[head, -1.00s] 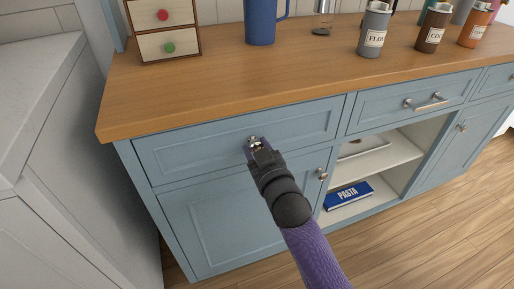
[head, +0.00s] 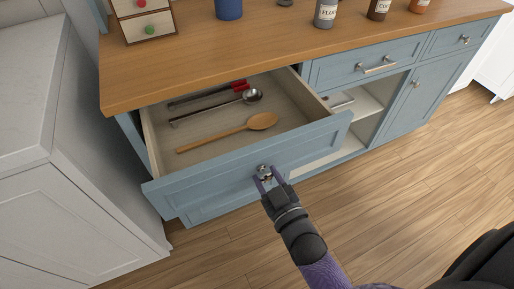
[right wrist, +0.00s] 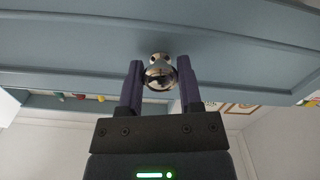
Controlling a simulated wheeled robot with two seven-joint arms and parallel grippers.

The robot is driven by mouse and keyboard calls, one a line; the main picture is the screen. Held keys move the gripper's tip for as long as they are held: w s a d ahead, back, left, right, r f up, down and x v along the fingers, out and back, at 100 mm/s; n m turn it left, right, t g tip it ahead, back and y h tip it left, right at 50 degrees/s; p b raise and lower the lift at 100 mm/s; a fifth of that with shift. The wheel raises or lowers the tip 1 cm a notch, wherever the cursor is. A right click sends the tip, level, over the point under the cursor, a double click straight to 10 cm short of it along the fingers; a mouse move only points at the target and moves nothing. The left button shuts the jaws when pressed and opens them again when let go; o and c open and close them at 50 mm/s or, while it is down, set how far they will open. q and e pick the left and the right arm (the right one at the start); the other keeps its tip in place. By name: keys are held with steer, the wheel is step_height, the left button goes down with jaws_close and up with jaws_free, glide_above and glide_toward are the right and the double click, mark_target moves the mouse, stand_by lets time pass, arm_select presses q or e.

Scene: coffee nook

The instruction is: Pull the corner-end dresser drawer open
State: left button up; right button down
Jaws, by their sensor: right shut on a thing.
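The corner-end dresser drawer (head: 252,172) is the blue left drawer under the wooden top, and it stands well open. Inside lie a wooden spoon (head: 230,132), a metal ladle (head: 217,105) and a red-and-dark utensil (head: 239,86) behind it. My right gripper (head: 265,177) is at the middle of the drawer front, shut on its round metal knob (head: 264,170). The right wrist view shows the shiny knob (right wrist: 159,74) between the two purple fingers (right wrist: 160,88). My left gripper is not in view.
A pale cabinet (head: 60,150) stands close on the left of the dresser. The counter (head: 270,48) holds a small drawer box (head: 145,22), a blue mug (head: 229,8) and several canisters. The wooden floor (head: 400,190) in front is clear.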

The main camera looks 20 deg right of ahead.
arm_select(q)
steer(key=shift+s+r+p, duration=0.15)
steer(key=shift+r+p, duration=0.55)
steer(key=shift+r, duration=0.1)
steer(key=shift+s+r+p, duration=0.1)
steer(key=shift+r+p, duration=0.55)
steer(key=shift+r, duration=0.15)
arm_select(e)
steer(key=s, duration=0.9)
steer(key=shift+s+d, duration=0.2)
steer(key=shift+s, duration=0.15)
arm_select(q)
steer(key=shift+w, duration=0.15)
arm_select(e)
steer(key=shift+c, duration=1.3)
jaws_free()
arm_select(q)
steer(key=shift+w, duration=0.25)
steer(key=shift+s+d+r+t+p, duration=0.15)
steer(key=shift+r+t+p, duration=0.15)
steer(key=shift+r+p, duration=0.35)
arm_select(e)
steer(key=s, duration=1)
steer(key=shift+d, duration=0.15)
